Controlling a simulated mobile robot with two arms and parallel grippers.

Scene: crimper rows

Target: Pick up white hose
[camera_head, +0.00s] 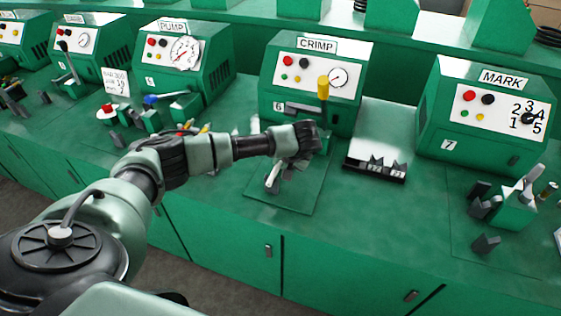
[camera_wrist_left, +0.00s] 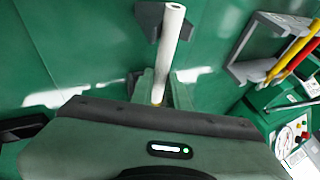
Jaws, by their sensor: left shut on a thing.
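The white hose (camera_wrist_left: 170,42) is a short pale tube in the left wrist view, running up from between my fingers over a dark grey support block (camera_wrist_left: 148,22). A small yellowish bit shows at its near end. My left gripper (camera_wrist_left: 160,88) is shut on the hose. In the head view my left gripper (camera_head: 287,168) is low over the mat in front of the CRIMP machine, and the light end of the hose (camera_head: 271,181) shows below it. I cannot tell whether the hose still touches the block. My right gripper is not in view.
The green CRIMP machine (camera_head: 312,82) with a yellow-topped lever (camera_head: 323,88) stands behind my gripper. A pale sloped tray (camera_head: 380,135) is to its right, then the MARK machine (camera_head: 480,120). In the wrist view a grey rack (camera_wrist_left: 262,48) with red and yellow tools is at right.

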